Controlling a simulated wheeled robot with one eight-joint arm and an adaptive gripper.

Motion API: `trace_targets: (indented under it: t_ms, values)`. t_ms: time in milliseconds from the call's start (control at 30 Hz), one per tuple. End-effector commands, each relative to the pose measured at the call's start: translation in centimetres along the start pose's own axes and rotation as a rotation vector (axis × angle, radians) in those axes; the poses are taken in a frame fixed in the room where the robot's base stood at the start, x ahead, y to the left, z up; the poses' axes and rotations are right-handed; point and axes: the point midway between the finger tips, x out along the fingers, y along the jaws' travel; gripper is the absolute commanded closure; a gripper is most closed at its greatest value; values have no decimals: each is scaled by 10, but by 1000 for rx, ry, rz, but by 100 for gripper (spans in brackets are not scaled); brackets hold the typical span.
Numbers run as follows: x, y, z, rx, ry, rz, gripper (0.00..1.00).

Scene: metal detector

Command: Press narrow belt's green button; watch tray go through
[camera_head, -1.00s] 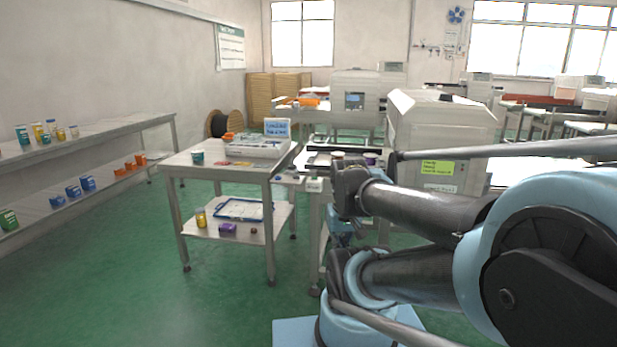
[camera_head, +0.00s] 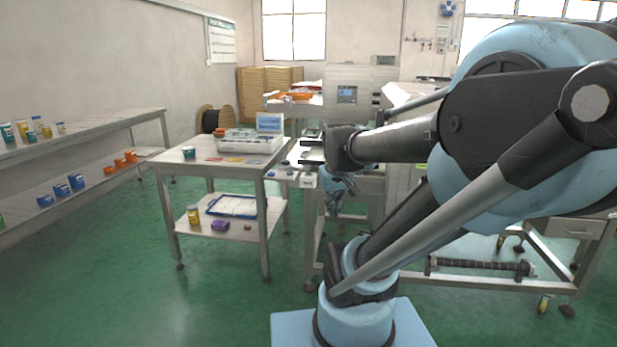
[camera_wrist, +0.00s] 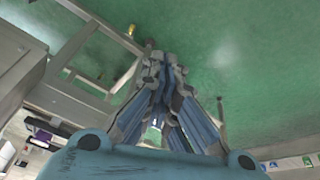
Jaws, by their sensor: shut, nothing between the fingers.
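My gripper (camera_head: 334,203) is shut and empty, pointing down beside the front end of a belt stand (camera_head: 312,215) in the head view. In the wrist view, its fingertips (camera_wrist: 165,65) are together over the green floor. A small white labelled box (camera_head: 308,181) sits on the near end of the stand. I cannot make out a green button, and my arm hides much of the belt. A grey detector housing (camera_head: 398,93) shows partly behind my arm. No tray can be made out on the belt.
A side table (camera_head: 160,158) on the left holds a white box (camera_head: 236,146) and a teal cup (camera_head: 188,152). Its lower shelf holds a blue-rimmed tray (camera_head: 210,210). A grey machine with a screen (camera_head: 347,95) stands behind. Floor at front left is clear.

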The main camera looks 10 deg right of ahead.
Motion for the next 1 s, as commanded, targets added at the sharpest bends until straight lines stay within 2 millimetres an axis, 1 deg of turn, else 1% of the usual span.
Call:
trace_targets:
  t_ms: [33,100,267,400,467,600,767,800,1000]
  values:
    - [-3,3,-20,-19,17,6,100]
    - [-5,8,-46,-46,41,16,100]
    - [-7,18,-104,-108,96,41,100]
    - [-4,26,-156,-164,144,64,100]
    - [-2,30,-178,-187,163,74,100]
    - [5,37,-230,-244,209,101,100]
    - [18,43,-288,-309,261,132,100]
    - [23,45,-302,-325,274,140,100]
    - [47,51,-372,-406,337,183,100]
